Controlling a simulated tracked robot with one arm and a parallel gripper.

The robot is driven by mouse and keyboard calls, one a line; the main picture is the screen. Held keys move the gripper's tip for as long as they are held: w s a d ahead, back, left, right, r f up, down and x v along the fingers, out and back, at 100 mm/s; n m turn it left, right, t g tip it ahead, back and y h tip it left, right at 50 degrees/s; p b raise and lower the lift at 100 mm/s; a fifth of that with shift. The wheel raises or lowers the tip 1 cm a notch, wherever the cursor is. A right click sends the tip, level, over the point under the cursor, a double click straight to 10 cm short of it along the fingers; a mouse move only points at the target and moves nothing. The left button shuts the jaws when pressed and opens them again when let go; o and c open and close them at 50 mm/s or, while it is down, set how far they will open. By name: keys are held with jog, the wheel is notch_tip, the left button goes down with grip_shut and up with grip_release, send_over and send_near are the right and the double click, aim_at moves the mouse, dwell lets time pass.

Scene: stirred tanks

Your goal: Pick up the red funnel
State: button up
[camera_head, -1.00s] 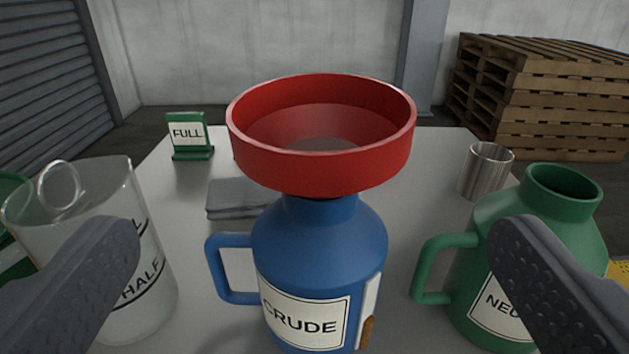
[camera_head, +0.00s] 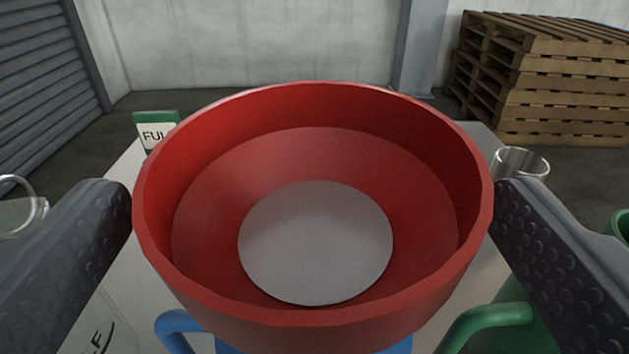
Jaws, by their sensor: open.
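The red funnel (camera_head: 315,314) fills the middle of the view, its wide mouth facing up and toward me. It sits over the blue jug (camera_head: 178,326), which is mostly hidden below it; only the handle and a bit of the body show. A pale round disc (camera_head: 315,243) shows at the bottom of the funnel. My gripper (camera_head: 314,205) is open, with one finger on each side of the funnel's rim. The fingertips are very close to the rim; I cannot tell whether they touch it.
A clear beaker (camera_head: 20,215) is at far left, partly hidden. A green jug's handle (camera_head: 487,320) is at lower right. Pallets (camera_head: 545,75) are stacked beyond the table.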

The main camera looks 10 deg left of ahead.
aim_at(313, 117)
jog(key=x, duration=0.4)
jog(key=shift+w+b, duration=0.25)
jog(key=shift+b, duration=0.15)
jog(key=c, duration=0.7)
